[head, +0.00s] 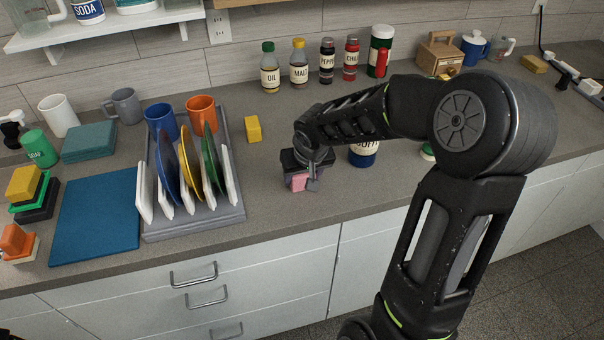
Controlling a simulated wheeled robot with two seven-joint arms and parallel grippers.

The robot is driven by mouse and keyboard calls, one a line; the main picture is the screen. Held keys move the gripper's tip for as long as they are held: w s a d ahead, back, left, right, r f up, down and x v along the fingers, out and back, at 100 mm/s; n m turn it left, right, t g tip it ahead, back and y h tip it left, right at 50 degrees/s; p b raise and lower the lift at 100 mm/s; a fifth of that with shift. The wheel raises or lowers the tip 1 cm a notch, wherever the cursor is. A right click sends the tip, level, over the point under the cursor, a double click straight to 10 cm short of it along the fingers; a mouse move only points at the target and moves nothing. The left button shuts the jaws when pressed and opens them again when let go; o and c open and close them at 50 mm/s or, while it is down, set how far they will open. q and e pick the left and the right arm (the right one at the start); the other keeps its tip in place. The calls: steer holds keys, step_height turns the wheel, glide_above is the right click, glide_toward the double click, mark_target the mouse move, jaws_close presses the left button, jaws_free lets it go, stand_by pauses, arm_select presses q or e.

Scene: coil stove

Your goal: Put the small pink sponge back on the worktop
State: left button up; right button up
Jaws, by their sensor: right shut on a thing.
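The small pink sponge (299,182) shows under my right gripper (303,178), near the middle of the head view. The gripper points down and is shut on the sponge, and its fingers and wrist hide part of it. The sponge is over the grey worktop (275,208), right of the dish rack. I cannot tell whether it touches the worktop or is held just above it. My left gripper is not in view.
A blue labelled jar (363,156) is partly hidden by my right arm. Bottles line the back wall. Worktop in front of the gripper is clear.

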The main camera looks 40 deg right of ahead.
steer(key=shift+f, duration=0.2)
steer(key=o, duration=1.3)
steer(key=shift+r, duration=0.1)
steer(key=shift+r, duration=0.1)
steer(key=shift+s+r, duration=0.1)
steer(key=shift+r, duration=0.35)
steer(key=v, duration=1.1)
steer(key=shift+b, duration=0.35)
steer(key=shift+a+r, duration=0.1)
